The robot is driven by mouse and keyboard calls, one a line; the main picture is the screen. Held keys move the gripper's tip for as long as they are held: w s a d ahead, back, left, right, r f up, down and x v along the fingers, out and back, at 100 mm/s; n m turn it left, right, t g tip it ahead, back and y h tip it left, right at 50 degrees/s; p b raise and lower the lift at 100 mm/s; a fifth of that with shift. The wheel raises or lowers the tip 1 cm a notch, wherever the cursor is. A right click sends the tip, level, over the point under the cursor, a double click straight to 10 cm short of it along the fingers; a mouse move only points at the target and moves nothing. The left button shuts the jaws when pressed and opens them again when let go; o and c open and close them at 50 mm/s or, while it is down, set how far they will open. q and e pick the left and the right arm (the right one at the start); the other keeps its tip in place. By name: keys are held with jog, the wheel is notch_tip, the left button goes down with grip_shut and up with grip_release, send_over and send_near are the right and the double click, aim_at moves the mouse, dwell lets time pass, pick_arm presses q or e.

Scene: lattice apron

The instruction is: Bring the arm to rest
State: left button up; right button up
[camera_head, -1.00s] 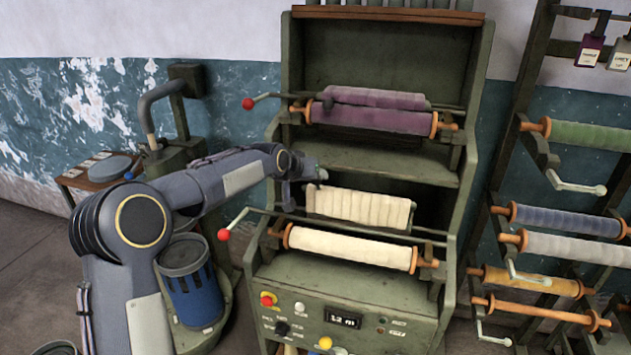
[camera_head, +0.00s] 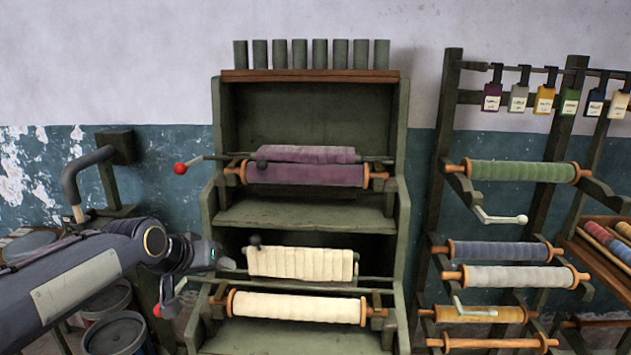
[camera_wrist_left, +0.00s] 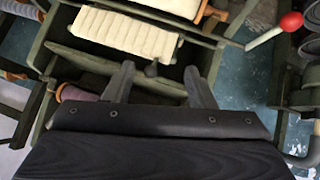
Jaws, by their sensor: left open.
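My left gripper (camera_wrist_left: 159,78) is open, its two fingers apart with nothing between them. In the head view my left gripper (camera_head: 192,266) is at the lower left, beside the left side of the green roller machine (camera_head: 222,340). It is close to the lower crank's red knob (camera_head: 157,310); I cannot tell whether they touch. In the wrist view the cream cloth (camera_wrist_left: 125,32) lies beyond the fingers, with a red knob (camera_wrist_left: 291,21) at the upper right. My right gripper is not in view.
The machine holds a purple roll (camera_head: 305,173) above and a cream roll (camera_head: 297,307) below. An upper red knob (camera_head: 180,168) sticks out left. A rack with a green roll (camera_head: 522,171) and other rolls stands at the right. A blue-grey bucket (camera_head: 118,333) is below my arm.

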pick_arm(q)
jog(key=s+d+f+g, duration=0.1)
jog(key=s+f, duration=0.2)
jog(key=s, duration=0.7)
jog(key=s+d+f+g, duration=0.1)
jog(key=s+f, duration=0.3)
jog(key=s, duration=0.6)
jog(key=s+f+g+h, duration=0.1)
jog(key=s+f, duration=0.2)
jog(key=s, duration=0.7)
jog(key=shift+s+d+f+n, duration=0.35)
jog(key=shift+d+f+n, duration=0.05)
